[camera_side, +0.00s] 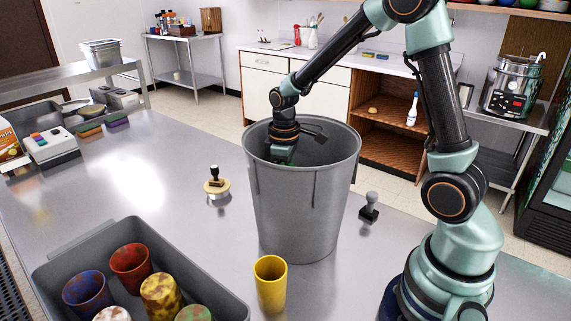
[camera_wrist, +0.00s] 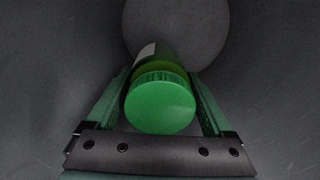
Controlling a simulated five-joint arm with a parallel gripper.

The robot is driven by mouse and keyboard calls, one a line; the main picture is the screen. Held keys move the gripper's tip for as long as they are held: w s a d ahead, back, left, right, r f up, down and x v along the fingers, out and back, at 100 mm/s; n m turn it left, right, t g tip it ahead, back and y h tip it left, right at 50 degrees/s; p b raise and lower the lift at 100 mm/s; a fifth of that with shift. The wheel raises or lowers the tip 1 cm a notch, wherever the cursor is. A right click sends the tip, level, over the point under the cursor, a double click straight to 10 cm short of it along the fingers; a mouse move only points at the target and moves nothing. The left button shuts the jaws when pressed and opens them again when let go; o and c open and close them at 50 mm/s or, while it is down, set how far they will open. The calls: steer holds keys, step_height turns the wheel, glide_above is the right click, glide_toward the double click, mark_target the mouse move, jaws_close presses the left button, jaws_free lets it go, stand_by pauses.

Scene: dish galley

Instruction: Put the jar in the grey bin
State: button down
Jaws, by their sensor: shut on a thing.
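The grey bin (camera_side: 305,215) is tall and round and stands upright on the metal counter. My gripper reaches down through its open top, and its fingers are hidden behind the bin's wall in the side view. In the wrist view my gripper (camera_wrist: 160,108) is shut on the jar (camera_wrist: 160,105), with one finger on each side of it. The jar has a green ridged lid facing the camera and a greenish body with a pale label patch. The bin's dark inner wall (camera_wrist: 50,60) surrounds the jar, and its round floor (camera_wrist: 185,25) shows beyond. The jar is hidden in the side view.
A yellow cup (camera_side: 270,283) stands just in front of the bin. A grey tub (camera_side: 215,290) with several coloured cups is at the front left. A wooden-based stamp-like thing (camera_side: 216,185) and a dark-based one (camera_side: 370,207) flank the bin. The counter's left middle is clear.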

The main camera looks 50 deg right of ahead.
steer(key=shift+f, duration=2.4)
steer(key=shift+f, duration=0.1)
jaws_free()
step_height(320, 180, up, 12)
steer(key=shift+r, duration=0.15)
steer(key=shift+f, duration=4.3)
